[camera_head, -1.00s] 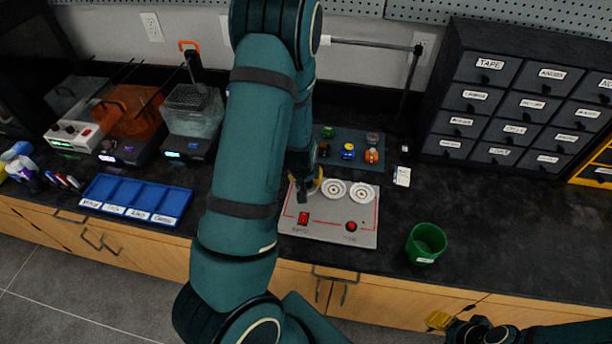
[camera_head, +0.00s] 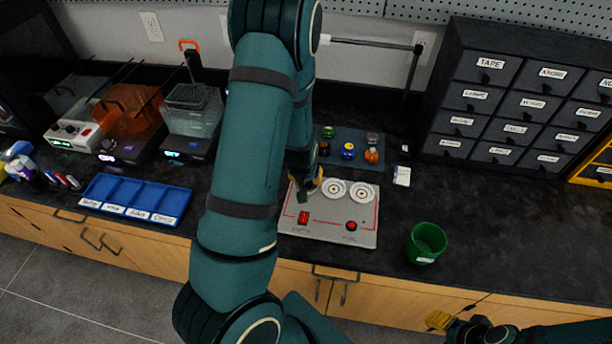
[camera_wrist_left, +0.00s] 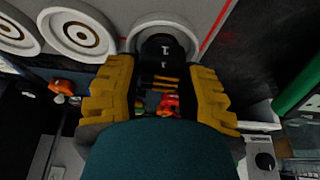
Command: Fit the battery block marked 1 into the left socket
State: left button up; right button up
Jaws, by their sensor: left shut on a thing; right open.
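The grey board (camera_head: 330,227) lies on the dark bench with a row of white round sockets. The middle socket (camera_head: 333,189) and right socket (camera_head: 362,192) are empty in the head view. My left gripper (camera_wrist_left: 160,85) is shut on the black block marked 1 (camera_wrist_left: 162,48). In the wrist view the block is in front of the left socket (camera_wrist_left: 130,45) and overlaps it; I cannot tell how deep it sits. In the head view my arm and gripper mostly hide this socket and the block. My right gripper (camera_head: 440,320) is open near the bottom edge, away from the board.
A dark mat (camera_head: 350,138) with several small coloured items lies behind the board. A green cup (camera_head: 427,243) stands to its right, a blue compartment tray (camera_head: 135,200) to its left. A black drawer cabinet (camera_head: 515,100) stands at the back right. The bench right of the cup is clear.

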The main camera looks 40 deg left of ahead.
pick_arm(q)
jog(key=shift+f+b, duration=0.6)
jog(key=shift+f, duration=0.05)
jog(key=o, duration=0.8)
jog(key=p+v, duration=0.5)
jog(key=v, duration=0.1)
jog(key=shift+r, duration=0.15)
jog(key=shift+p+v, duration=2.05)
jog(key=shift+v, duration=0.4)
jog(key=shift+s, duration=0.1)
